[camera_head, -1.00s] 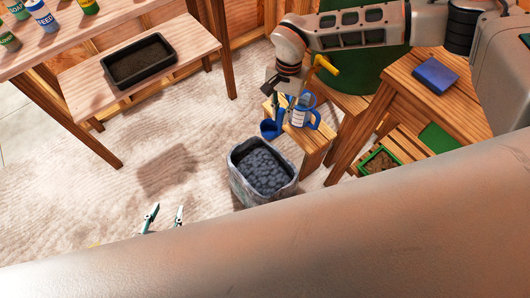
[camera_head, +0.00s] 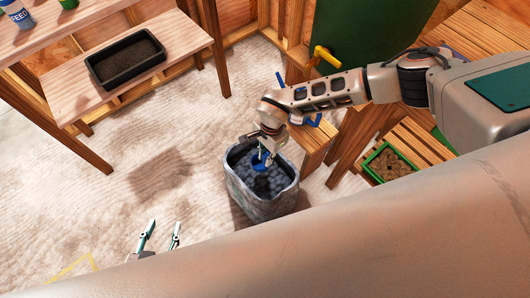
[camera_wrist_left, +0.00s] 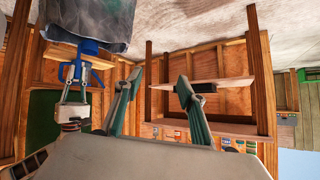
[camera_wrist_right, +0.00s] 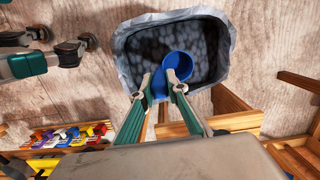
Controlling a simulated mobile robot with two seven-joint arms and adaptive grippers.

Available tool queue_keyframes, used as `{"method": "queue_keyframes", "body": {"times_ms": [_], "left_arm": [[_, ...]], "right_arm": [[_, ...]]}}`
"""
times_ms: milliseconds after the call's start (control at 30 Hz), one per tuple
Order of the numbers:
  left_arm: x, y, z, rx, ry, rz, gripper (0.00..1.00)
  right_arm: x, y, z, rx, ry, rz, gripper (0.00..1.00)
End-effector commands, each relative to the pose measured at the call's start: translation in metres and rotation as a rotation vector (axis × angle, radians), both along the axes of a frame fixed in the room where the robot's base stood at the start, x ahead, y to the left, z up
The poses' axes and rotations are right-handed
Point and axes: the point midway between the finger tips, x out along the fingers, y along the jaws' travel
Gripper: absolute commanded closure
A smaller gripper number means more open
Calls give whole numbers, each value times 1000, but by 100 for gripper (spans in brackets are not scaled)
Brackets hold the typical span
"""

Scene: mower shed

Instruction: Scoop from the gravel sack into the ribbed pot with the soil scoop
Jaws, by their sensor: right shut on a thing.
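My right gripper (camera_head: 265,148) is shut on the blue soil scoop (camera_head: 259,164), over the gravel sack (camera_head: 262,206). In the right wrist view, the scoop's round cup (camera_wrist_right: 178,64) is inside the outline of the sack's rim (camera_wrist_right: 122,52), above or against the dark grey gravel (camera_wrist_right: 205,65); I cannot tell if it touches. The scoop also shows by the sack in the left wrist view (camera_wrist_left: 88,46). My left gripper (camera_head: 162,228) is open and empty, left of the sack above the floor. I cannot pick out a ribbed pot in these views.
A black tray of dark soil (camera_head: 97,73) stands on the low bench at left. Right of the sack is a small wooden stool (camera_head: 318,150) with a partly hidden blue object. A green tray (camera_head: 368,168) sits on slats farther right. The floor left of the sack is clear.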

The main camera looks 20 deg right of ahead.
Motion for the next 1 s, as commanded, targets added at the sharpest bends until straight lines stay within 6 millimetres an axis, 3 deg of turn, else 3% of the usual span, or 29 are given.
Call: {"method": "queue_keyframes", "body": {"times_ms": [1000], "left_arm": [[6,-9,-4,-16,-13,-19,60]], "right_arm": [[-1,0,-76,1,3,1,100]]}}
